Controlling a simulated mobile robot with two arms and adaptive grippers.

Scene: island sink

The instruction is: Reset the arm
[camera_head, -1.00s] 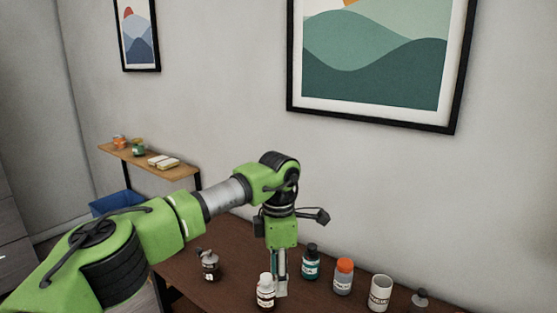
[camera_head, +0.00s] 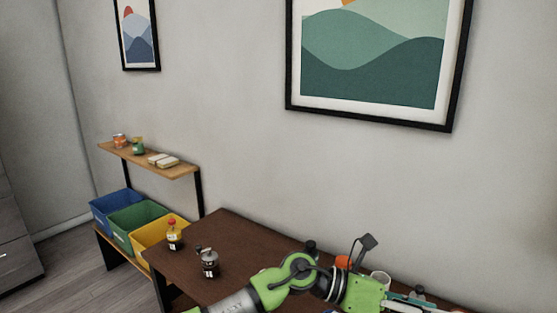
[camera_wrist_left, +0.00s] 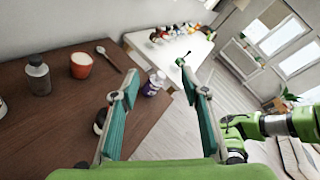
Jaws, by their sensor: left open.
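My left arm reaches in low along the front of the brown table in the head view. Its gripper (camera_head: 412,301) points right, near the picture's bottom edge. In the left wrist view the left gripper (camera_wrist_left: 158,74) has its two teal-lined fingers wide apart, with nothing held between them. A small white and purple bottle (camera_wrist_left: 153,84) shows beyond the gap. A green arm (camera_wrist_left: 285,125), apparently my right one, shows at the right of that view, but its gripper cannot be made out.
The wrist view shows a grey bottle (camera_wrist_left: 38,76), an orange cup (camera_wrist_left: 81,66) and a spoon (camera_wrist_left: 108,54). Blue, green and yellow bins (camera_head: 152,241) stand left.

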